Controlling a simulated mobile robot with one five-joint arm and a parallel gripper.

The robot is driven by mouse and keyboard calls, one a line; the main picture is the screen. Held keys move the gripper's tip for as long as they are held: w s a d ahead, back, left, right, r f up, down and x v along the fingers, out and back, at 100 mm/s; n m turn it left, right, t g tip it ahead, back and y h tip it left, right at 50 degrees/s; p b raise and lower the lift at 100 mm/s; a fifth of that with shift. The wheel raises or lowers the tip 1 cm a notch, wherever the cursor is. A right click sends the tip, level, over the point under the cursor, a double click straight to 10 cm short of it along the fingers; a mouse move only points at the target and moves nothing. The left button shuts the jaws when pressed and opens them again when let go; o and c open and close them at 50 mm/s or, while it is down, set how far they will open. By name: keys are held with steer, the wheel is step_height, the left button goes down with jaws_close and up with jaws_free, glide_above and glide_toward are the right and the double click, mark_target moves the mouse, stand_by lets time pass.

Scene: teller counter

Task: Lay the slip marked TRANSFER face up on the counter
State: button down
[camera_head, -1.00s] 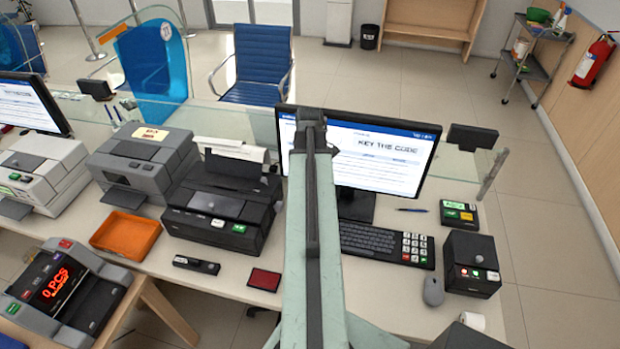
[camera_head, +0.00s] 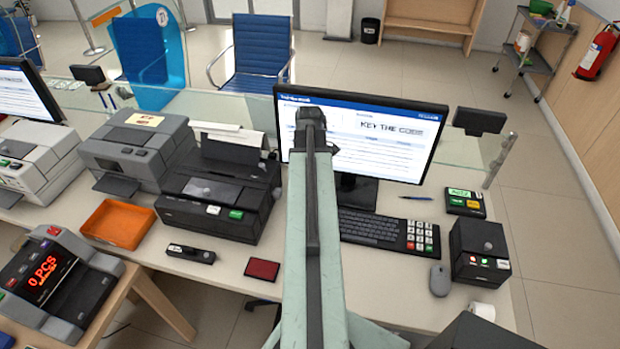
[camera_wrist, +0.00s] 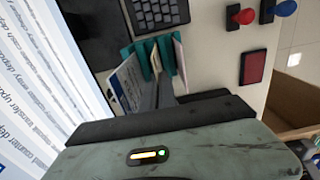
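In the wrist view, a teal slip holder (camera_wrist: 140,50) stands on the counter with several upright slips in its slots. One white slip (camera_wrist: 127,85) with a blue edge and text is nearest the monitor; a paler slip (camera_wrist: 181,62) sits on the other side. I cannot read any slip's mark, so I cannot tell which is TRANSFER. My gripper (camera_wrist: 165,88) points at the holder, its dark fingers overlapping the slips in the picture. I cannot tell whether it is open or grips a slip. In the head view my arm hides the holder and gripper.
The counter (camera_head: 225,275) holds a monitor (camera_head: 360,140), keyboard (camera_head: 375,225), printer (camera_head: 215,195), orange tray (camera_head: 120,222), red ink pad (camera_head: 262,269) and mouse (camera_head: 440,280). Red and blue stamps (camera_wrist: 243,15) stand near the holder.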

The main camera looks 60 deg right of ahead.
step_height(320, 180, up, 12)
steer(key=p, duration=1.1)
steer(key=shift+f, duration=0.25)
stand_by(0.5)
